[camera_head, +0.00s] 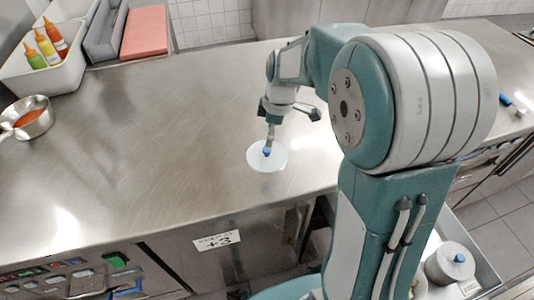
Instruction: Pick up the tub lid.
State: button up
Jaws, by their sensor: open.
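The tub lid (256,160) is a pale round disc with a small blue knob. It lies flat on the steel worktop, near the middle of the view. My gripper (269,143) points down right at the knob, with its fingers over or beside it. The gripper is open. It is small here and partly overlaps the knob, so I cannot tell whether a finger touches it.
The steel worktop (140,150) is clear around the lid. A pan with red sauce (32,118) stands at left. A bin of squeeze bottles (65,74) and a red board (145,32) are at the back left. A lidded tub (447,272) sits low at right.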

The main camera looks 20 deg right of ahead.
aim_at(267, 149)
jog(key=f, duration=0.4)
jog(key=a+f, duration=0.1)
jog(key=f, duration=0.1)
jog(key=shift+f, duration=0.3)
jog(key=c, duration=1.1)
